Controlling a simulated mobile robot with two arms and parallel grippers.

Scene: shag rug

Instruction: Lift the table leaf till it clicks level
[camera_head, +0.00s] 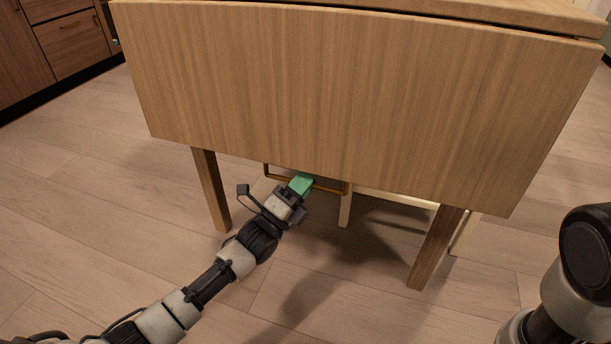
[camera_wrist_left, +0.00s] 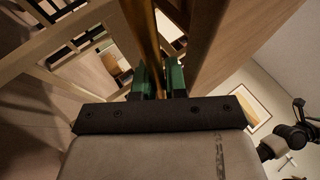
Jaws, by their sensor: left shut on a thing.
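The table leaf (camera_head: 360,100) is a wide wood-grain panel that hangs down, slightly tilted, from the table top (camera_head: 480,12) in the head view. In the left wrist view the leaf (camera_wrist_left: 245,40) rises on the right. A thin orange-brown bar (camera_head: 328,189) shows just below the leaf's lower edge; how it is fixed is hidden. My left gripper (camera_head: 302,184), with green fingertips, is at that lower edge. In the left wrist view its fingers (camera_wrist_left: 159,82) are shut on the bar (camera_wrist_left: 150,45). My right gripper is outside the head view.
Wooden table legs (camera_head: 433,247) stand under the leaf, with another leg (camera_head: 211,190) on the left. Wooden cabinets (camera_head: 70,38) stand at the far left. The plank floor (camera_head: 90,200) is clear in front and to the left.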

